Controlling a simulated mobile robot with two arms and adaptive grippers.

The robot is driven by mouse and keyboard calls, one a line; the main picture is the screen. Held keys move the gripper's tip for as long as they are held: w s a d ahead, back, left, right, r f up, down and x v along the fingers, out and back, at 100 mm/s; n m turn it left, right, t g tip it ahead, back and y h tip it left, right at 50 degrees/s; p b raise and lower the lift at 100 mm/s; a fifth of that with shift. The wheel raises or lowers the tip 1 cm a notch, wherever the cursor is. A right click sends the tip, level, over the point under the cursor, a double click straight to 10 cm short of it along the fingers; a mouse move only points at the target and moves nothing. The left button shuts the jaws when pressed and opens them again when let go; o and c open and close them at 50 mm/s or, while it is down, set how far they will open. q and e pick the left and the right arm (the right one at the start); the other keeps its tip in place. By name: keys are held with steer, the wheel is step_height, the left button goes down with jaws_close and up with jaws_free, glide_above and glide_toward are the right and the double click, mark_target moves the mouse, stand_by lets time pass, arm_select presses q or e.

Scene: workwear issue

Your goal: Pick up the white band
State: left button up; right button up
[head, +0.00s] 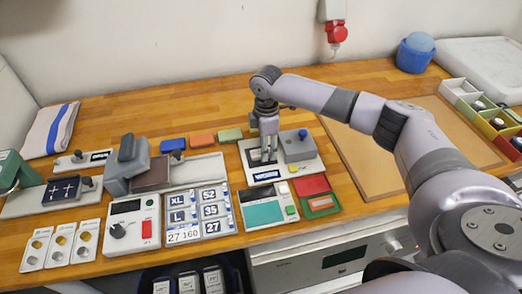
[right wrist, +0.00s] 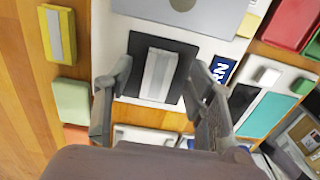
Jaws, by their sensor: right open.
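The white band (right wrist: 159,74) shows in the right wrist view as a pale, ridged strip lying on a dark square plate (right wrist: 135,84). In the head view it is hard to make out behind the fingers. My right gripper (head: 268,157) is open and points down over the dark plate of a white device (head: 244,150). In the right wrist view its fingers (right wrist: 161,72) stand on either side of the band, with a gap to it on both sides. My left gripper is not in view.
A grey box with a blue knob (head: 298,147) stands close on the right of the gripper. Green (head: 230,134) and orange (head: 202,139) blocks lie to its left. A teal-fronted device (head: 264,213) and red tray (head: 311,184) lie nearer. A brown board (head: 385,150) is clear at right.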

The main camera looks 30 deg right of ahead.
steer(key=shift+f, duration=0.7)
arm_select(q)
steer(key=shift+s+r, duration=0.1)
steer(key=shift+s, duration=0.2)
arm_select(e)
steer(key=shift+c, duration=0.5)
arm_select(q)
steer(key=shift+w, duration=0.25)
arm_select(e)
steer(key=c, duration=0.9)
steer(key=shift+r, duration=0.15)
